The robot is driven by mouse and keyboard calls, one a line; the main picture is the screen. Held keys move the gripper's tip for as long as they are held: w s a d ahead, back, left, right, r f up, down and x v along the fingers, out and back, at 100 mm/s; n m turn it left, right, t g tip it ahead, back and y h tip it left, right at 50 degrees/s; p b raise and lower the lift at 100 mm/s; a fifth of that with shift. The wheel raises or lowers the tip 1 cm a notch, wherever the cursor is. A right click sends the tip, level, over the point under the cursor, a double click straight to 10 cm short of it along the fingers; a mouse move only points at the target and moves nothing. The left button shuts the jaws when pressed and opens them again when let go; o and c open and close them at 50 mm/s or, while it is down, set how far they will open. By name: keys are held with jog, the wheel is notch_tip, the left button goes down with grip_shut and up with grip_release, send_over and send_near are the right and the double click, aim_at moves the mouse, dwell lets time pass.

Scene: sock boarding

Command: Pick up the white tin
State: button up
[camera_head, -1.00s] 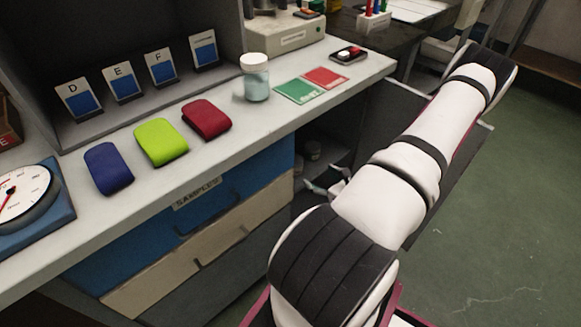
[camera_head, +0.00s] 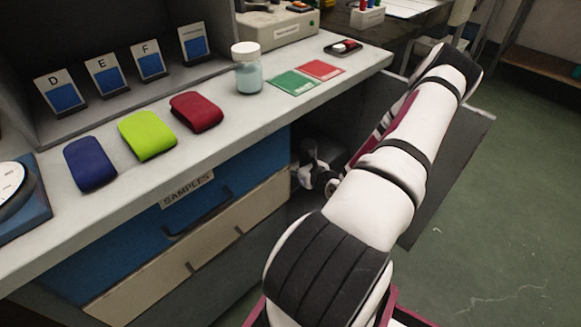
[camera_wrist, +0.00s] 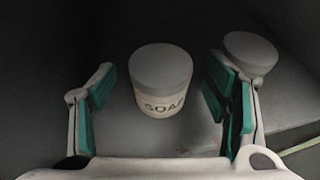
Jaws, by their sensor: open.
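A pale round tin (camera_wrist: 161,82) with a plain grey-white lid and the word SOAP on its side stands upright in the wrist view. My gripper (camera_wrist: 160,72) is open, with one green-padded finger to the left of the tin and one to the right. There is a gap on both sides in the picture; I cannot tell how far beyond the fingertips the tin stands. In the head view my gripper (camera_head: 316,172) is low in the dark cabinet opening below the counter, and the tin cannot be made out there.
A second pale round-lidded container (camera_wrist: 250,52) stands close behind the right finger. The cabinet's open door (camera_head: 455,150) is beside my arm. The counter (camera_head: 240,118) above holds a white-lidded jar (camera_head: 247,72) and coloured pouches. A blue drawer (camera_head: 215,200) is left of the opening.

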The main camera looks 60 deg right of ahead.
jog(key=shift+x, duration=1.1)
jog(key=shift+s, duration=0.1)
jog(key=c, duration=1.3)
jog(key=shift+r, duration=0.1)
